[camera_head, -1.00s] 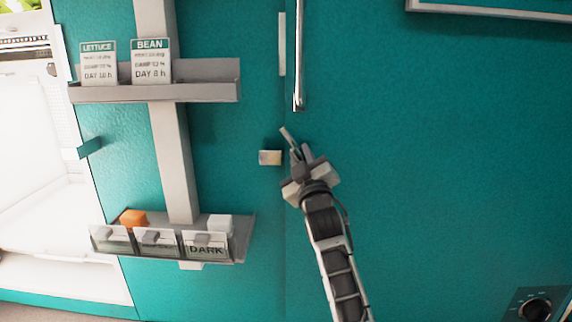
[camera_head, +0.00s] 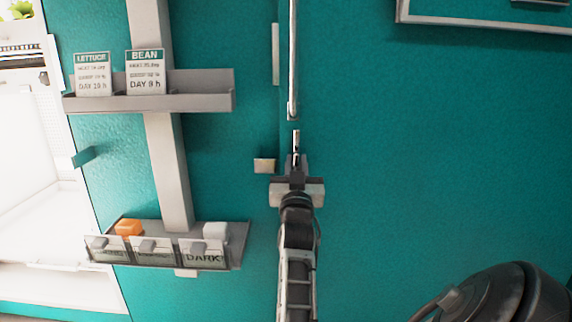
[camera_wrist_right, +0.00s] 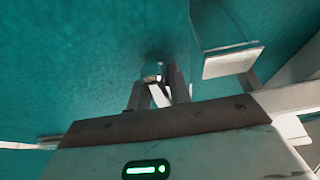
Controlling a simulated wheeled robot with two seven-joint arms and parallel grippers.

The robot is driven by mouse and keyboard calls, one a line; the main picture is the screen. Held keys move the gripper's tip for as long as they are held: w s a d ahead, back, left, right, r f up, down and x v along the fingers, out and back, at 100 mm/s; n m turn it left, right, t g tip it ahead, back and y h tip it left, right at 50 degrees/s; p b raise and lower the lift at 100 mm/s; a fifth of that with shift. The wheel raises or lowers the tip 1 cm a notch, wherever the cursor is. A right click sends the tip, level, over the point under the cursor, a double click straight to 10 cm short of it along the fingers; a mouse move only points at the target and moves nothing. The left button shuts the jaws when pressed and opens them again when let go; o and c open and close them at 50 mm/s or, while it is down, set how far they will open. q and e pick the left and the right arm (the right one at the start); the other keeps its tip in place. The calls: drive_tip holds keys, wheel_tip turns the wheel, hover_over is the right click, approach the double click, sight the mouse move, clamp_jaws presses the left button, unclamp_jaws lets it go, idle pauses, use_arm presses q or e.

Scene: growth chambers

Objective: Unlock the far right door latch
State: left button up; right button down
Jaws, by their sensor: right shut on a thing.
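The far right door (camera_head: 430,130) is a teal panel right of a vertical seam. Its latch is a small light metal lever (camera_head: 296,138), standing upright just below the long door handle. My right gripper (camera_head: 296,160) comes up from below and is shut on the latch; its fingers hide the lower part. In the right wrist view the two fingers (camera_wrist_right: 158,92) close around a pale metal piece (camera_wrist_right: 160,97) against the teal surface. A small pale block (camera_head: 264,165) sits left of the gripper, across the seam. My left gripper is not in view.
The long vertical door handle (camera_head: 293,60) is right above the latch. A grey shelf (camera_head: 150,102) with lettuce and bean cards and a lower rack (camera_head: 236,250) with tags stand left. A framed panel (camera_head: 480,24) is at upper right. The door's middle is clear.

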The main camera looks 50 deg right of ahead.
idle(0.4)
drive_tip(key=c, duration=1.3)
unclamp_jaws()
